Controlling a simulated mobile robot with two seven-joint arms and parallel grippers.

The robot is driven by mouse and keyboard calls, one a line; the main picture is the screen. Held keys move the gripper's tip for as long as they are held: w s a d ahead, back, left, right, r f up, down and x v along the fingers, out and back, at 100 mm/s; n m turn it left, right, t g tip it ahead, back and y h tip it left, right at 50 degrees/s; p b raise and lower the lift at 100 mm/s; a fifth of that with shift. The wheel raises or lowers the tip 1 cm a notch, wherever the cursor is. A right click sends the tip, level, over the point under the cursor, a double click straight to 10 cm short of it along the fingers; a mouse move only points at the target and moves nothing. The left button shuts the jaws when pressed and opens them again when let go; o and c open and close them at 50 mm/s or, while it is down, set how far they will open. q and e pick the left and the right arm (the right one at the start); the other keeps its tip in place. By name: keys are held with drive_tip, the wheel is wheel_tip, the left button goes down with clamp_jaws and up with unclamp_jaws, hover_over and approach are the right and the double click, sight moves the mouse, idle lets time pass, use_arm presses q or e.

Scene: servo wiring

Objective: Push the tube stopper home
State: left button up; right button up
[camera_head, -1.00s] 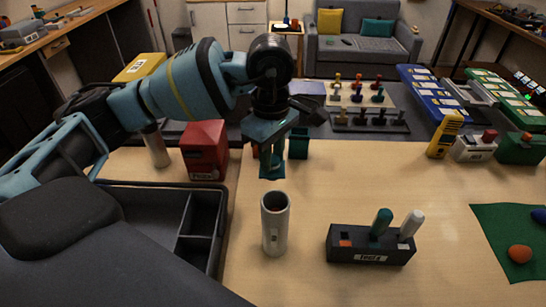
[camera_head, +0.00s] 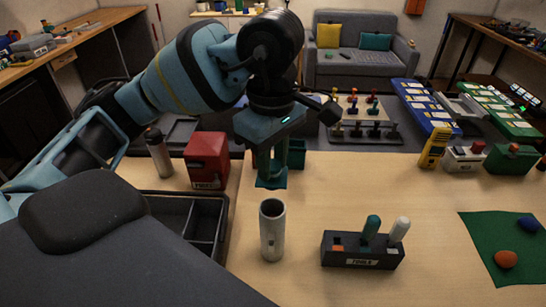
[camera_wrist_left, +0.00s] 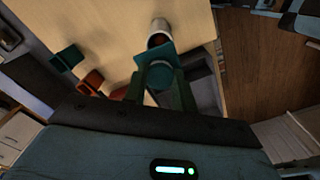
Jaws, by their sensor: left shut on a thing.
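A pale grey tube (camera_head: 272,233) stands upright on the table with its open mouth up and a small slot in its side. The tube also shows in the left wrist view (camera_wrist_left: 159,33), with something reddish brown inside its mouth. My left gripper (camera_head: 270,182) points down, just behind and above the tube, apart from it. My right gripper is not in view.
A dark block marked TOOLS (camera_head: 361,251) holds a teal-handled tool (camera_head: 371,226) and a white-handled tool (camera_head: 399,229); an orange slot shows empty. A red box (camera_head: 206,160) stands behind left. A dark tray (camera_head: 205,212) lies left. A green mat (camera_head: 482,265) lies right.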

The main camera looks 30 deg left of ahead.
sight(273, 184)
use_arm(q)
drive_tip(key=shift+f+b, duration=0.55)
drive_tip(key=shift+f, duration=0.95)
drive_tip(key=shift+f+b, duration=0.65)
drive_tip(key=shift+f, duration=0.8)
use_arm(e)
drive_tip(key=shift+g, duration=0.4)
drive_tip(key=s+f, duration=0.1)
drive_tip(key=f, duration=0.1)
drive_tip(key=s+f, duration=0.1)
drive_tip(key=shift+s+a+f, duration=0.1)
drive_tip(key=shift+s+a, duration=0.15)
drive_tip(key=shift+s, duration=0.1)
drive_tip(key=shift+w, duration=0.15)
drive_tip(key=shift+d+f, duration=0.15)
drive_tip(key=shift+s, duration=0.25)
use_arm(q)
drive_tip(key=shift+f, duration=0.3)
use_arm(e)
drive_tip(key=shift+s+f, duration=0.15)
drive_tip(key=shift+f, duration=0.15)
use_arm(q)
drive_tip(key=shift+f+b, duration=0.85)
drive_tip(key=shift+f, duration=0.25)
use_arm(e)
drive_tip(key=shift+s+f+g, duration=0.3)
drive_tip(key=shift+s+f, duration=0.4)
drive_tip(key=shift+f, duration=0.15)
